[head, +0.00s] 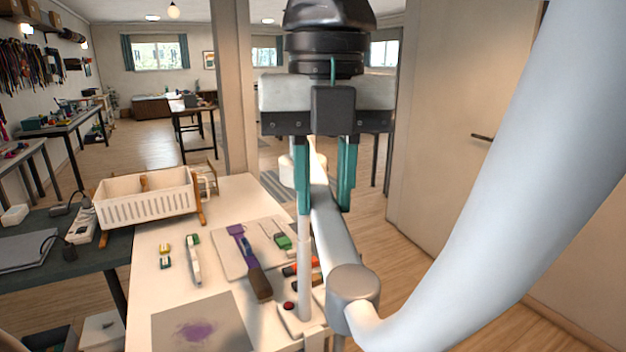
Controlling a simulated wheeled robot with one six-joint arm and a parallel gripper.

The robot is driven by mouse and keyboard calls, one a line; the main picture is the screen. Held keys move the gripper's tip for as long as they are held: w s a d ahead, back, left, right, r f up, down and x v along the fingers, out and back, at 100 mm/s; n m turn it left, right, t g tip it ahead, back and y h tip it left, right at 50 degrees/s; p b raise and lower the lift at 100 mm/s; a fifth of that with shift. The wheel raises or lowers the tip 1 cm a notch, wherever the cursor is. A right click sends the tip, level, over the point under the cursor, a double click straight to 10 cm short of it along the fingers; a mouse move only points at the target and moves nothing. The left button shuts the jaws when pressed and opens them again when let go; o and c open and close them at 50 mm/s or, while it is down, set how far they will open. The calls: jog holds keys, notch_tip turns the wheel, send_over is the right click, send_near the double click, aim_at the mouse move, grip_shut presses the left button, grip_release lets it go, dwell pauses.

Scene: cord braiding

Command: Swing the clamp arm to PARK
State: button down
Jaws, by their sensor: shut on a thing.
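My gripper (325,210) hangs over the table's right edge, its two teal fingers pointing down. A slim pale post (304,265) stands upright on a small base with a red button (288,305) at the table's right front. The post's top meets the left finger in the picture; it looks like part of the clamp stand. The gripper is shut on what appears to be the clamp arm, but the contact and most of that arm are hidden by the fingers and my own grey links. No PARK mark is readable.
On the table (190,275), a purple tool with a brown handle (259,284) lies partly on a pale board. A white slotted basket (148,200) stands at the back left. A grey mat (170,320) with a purple stain lies at the front. A door is at right.

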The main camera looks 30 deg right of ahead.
jog(key=shift+s+d, duration=0.15)
jog(key=shift+d, duration=0.15)
jog(key=shift+f, duration=0.1)
jog(key=c, duration=1.2)
grip_release()
jog(key=shift+o, duration=0.2)
notch_tip(320, 180, up, 8)
jog(key=shift+f, duration=0.1)
